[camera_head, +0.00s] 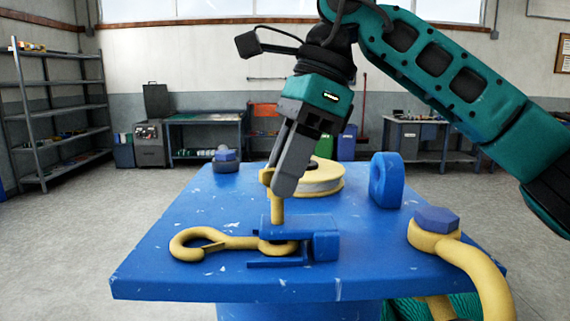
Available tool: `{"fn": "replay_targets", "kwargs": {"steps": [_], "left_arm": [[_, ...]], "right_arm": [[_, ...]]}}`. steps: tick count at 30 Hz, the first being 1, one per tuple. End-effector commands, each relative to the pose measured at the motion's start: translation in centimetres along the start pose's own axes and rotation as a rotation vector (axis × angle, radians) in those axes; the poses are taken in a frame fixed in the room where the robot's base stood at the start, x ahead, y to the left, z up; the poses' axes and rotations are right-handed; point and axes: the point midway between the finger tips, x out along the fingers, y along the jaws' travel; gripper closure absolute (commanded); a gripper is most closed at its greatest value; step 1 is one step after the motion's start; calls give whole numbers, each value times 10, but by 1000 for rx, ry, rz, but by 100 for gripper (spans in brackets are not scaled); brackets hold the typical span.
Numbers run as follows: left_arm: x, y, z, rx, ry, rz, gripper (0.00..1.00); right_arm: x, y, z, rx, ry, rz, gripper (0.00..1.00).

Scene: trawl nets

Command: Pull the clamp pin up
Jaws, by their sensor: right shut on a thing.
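My right gripper (283,178) points down over the blue table and is shut on the upper part of the yellow clamp pin (277,211). The pin stands upright, its lower end at the top of the blue clamp (322,243); I cannot tell how deep it sits in the clamp. A yellow hook (205,243) lies on the table with its ring end in the clamp, partly hidden by it. My left gripper is not in view.
The blue table (160,272) also bears a yellow-rimmed spool (325,180) behind the gripper and a blue eye lug (386,181). A yellow shackle with a blue bolt (435,222) stands at the right edge. The table's left front is clear.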

Motion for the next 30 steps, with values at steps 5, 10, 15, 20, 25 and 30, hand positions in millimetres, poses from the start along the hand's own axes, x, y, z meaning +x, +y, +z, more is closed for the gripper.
{"fn": "replay_targets", "kwargs": {"steps": [5,10,15,20,25,30], "left_arm": [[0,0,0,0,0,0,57],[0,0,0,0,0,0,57],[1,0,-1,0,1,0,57],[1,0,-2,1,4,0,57],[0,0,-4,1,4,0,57],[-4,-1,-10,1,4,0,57]], "right_arm": [[-6,-1,2,-2,-11,-16,71],[-5,-1,2,-1,-9,-13,54],[-4,0,1,-1,-7,-10,48],[-5,0,1,0,-6,-10,48],[-25,-1,2,1,-7,-13,48],[-65,0,2,2,-9,-14,48]]}}
